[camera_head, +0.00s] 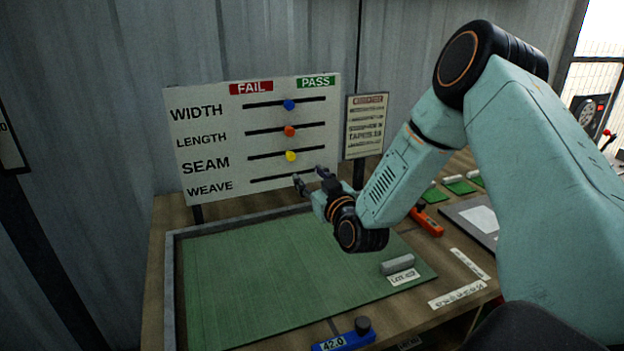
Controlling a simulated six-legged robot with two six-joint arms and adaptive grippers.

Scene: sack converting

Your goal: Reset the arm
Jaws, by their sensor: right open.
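My right arm comes in from the right, teal with black joints. Its right gripper (312,183) is open and seems empty, in front of the lower part of a white board (215,130), near the WEAVE slot. The board has FAIL and PASS labels and four rows, WIDTH, LENGTH, SEAM and WEAVE. A blue knob (289,105), an orange knob (290,131) and a yellow knob (291,156) sit near the middle of the upper three slots. No knob shows in the WEAVE slot; the gripper covers part of its right end. My left gripper is not in view.
A green mat (250,285) lies in a grey-edged frame on a wooden table, with a grey block (397,264) at its right. A blue device (343,337) reading 42.0 is at the front. An orange tool (427,221) lies right. A notice (365,125) stands beside the board.

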